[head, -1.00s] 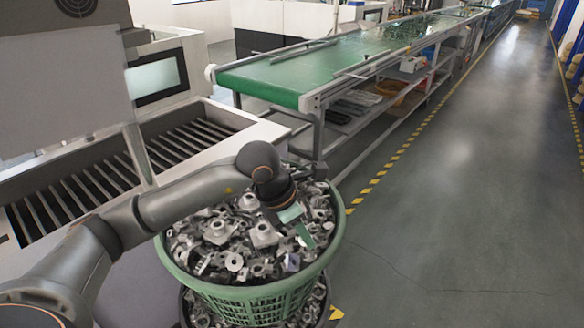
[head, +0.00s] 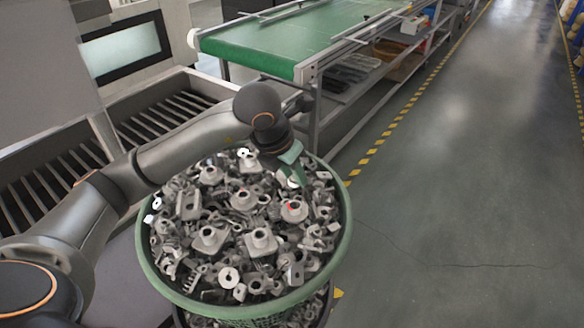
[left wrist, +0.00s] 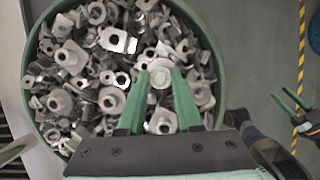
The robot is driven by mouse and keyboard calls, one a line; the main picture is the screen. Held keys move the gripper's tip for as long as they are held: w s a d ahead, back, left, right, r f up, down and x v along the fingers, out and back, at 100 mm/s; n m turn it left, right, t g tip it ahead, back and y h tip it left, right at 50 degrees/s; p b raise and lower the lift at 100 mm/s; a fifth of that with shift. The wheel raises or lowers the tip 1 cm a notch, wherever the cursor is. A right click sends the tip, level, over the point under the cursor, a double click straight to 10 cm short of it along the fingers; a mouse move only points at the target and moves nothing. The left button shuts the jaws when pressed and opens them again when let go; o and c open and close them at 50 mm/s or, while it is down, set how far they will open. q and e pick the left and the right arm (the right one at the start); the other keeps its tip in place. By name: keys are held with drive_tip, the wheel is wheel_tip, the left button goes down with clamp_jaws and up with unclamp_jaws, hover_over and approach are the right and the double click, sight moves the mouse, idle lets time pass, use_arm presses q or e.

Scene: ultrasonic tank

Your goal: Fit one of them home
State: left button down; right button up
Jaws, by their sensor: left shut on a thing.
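A green round basket (head: 347,232) full of loose grey metal parts stands at the front centre of the head view. My left gripper (head: 296,178) is over the back right of its contents, pointing down. In the left wrist view its green fingers (left wrist: 158,92) are shut on a pale round metal part (left wrist: 160,76), with the other parts behind it. The held part's full shape is hard to make out. Several flanged parts with a central hole (head: 260,241) lie on top of the heap. What looks like my right gripper (left wrist: 293,106) shows small at the right; its opening is unclear.
A green conveyor (head: 290,40) on a metal frame stands behind the basket. A grey machine with a slatted trough (head: 60,165) is at the left. The floor (head: 450,200) on the right is clear, past yellow-black tape.

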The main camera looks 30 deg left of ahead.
use_arm(q)
drive_tip(key=shift+f+b, duration=0.45)
drive_tip(key=shift+f, duration=0.4)
drive_tip(key=shift+f+b, duration=1.25)
drive_tip(key=shift+f, duration=0.9)
drive_tip(key=shift+f+b, duration=0.5)
drive_tip(key=shift+b, duration=0.3)
drive_tip(key=shift+f+b, duration=0.25)
drive_tip(key=shift+b, duration=0.4)
idle(2.3)
drive_tip(key=c, duration=0.5)
unclamp_jaws()
drive_tip(key=shift+r, duration=0.15)
drive_tip(key=v, duration=1.2)
drive_tip(key=shift+r, duration=0.2)
